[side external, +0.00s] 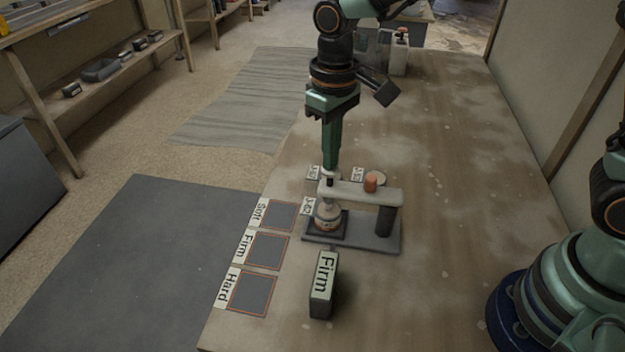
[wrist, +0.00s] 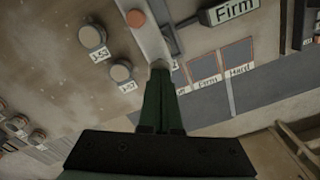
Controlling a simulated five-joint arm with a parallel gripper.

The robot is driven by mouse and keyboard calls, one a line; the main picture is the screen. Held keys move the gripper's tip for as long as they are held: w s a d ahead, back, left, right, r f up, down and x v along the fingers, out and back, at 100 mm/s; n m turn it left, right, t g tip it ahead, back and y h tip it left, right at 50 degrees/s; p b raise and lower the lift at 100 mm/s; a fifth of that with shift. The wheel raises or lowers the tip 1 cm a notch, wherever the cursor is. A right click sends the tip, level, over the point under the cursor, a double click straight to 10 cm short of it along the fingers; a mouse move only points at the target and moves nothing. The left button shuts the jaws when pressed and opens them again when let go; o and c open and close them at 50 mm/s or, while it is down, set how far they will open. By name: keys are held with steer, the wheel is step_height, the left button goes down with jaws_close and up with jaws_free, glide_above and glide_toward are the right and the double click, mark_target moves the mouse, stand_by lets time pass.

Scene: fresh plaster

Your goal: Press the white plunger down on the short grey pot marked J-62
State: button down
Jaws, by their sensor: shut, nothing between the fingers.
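A small pot (side external: 328,220) with a pale top and an orange band stands on the dark square of a grey stand (side external: 378,242). The card beside it (side external: 308,207) seems to read J-62, but it is small. The white plunger (side external: 327,192) is upright above the pot, at the left end of the stand's white arm (side external: 350,194). My gripper (side external: 330,170) is shut and empty, pointing down right over the plunger's top. In the wrist view my fingertips (wrist: 160,72) meet the plunger's pale top; I cannot tell whether they touch. The pot is hidden there.
An orange knob (side external: 370,183) rises from the stand's arm. Pots marked J-53 (wrist: 91,36) and J-27 (wrist: 121,71) stand close by. A block marked Firm (side external: 323,284) stands in front. Squares marked Soft, Firm and Hard (side external: 265,250) lie left.

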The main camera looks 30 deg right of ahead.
steer(key=shift+r, duration=1.5)
step_height(320, 180, up, 6)
stand_by(0.4)
steer(key=s+d+m+t, duration=0.1)
steer(key=s+d, duration=0.3)
steer(key=d, duration=0.4)
steer(key=s+d+m+t, duration=0.2)
steer(key=s+d+t, duration=0.2)
steer(key=d, duration=0.4)
steer(key=shift+s+d+t, duration=0.15)
steer(key=shift+s+t, duration=0.15)
steer(key=shift+s, duration=0.2)
